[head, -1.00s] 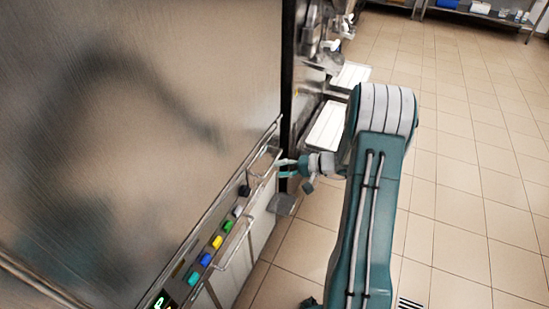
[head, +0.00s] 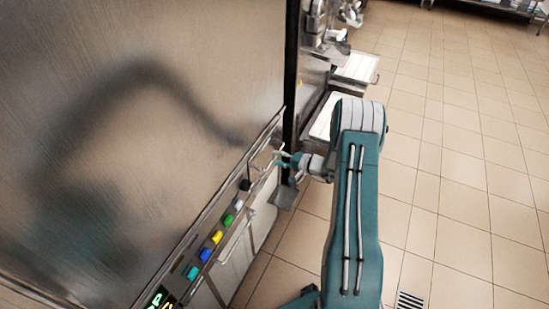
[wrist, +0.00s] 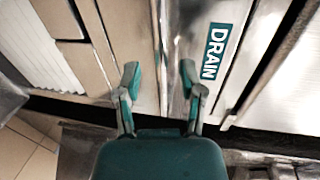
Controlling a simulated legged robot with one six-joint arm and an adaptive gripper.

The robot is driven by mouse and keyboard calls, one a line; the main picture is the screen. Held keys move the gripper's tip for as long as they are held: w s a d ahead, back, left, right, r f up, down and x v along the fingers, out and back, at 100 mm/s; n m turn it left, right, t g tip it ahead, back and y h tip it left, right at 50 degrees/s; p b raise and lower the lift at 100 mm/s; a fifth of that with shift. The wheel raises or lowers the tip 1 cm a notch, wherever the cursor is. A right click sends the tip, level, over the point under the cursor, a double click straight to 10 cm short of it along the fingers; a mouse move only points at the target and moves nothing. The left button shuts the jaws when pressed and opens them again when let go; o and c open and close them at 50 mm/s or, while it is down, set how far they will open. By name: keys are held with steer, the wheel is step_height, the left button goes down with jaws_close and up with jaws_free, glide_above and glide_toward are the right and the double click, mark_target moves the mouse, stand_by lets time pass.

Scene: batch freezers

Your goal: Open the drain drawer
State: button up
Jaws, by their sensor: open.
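The drain drawer's steel front carries a teal DRAIN label (wrist: 216,50), right of my gripper in the wrist view. My gripper (wrist: 159,78) is open, one fingertip on each side of a narrow upright metal bar or edge (wrist: 158,30). I cannot tell whether the fingers touch it. In the head view, my gripper (head: 279,159) is at the far end of the machine's front, close beside a thin wire handle (head: 259,158). The drawer's label does not show in the head view. The drawer's own outline is hard to make out.
The steel machine (head: 130,110) fills the left, with coloured buttons (head: 217,237) and a long handle (head: 235,238) along its front. White trays (head: 357,67) stand beyond a dark post (head: 291,90). The tiled floor (head: 450,150) to the right is clear, with a drain grate (head: 410,301).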

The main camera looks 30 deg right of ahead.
steer(key=shift+w+a+f, duration=0.15)
steer(key=shift+w+a, duration=0.15)
steer(key=shift+w, duration=0.2)
steer(key=shift+a, duration=0.2)
steer(key=shift+a, duration=0.1)
jaws_close()
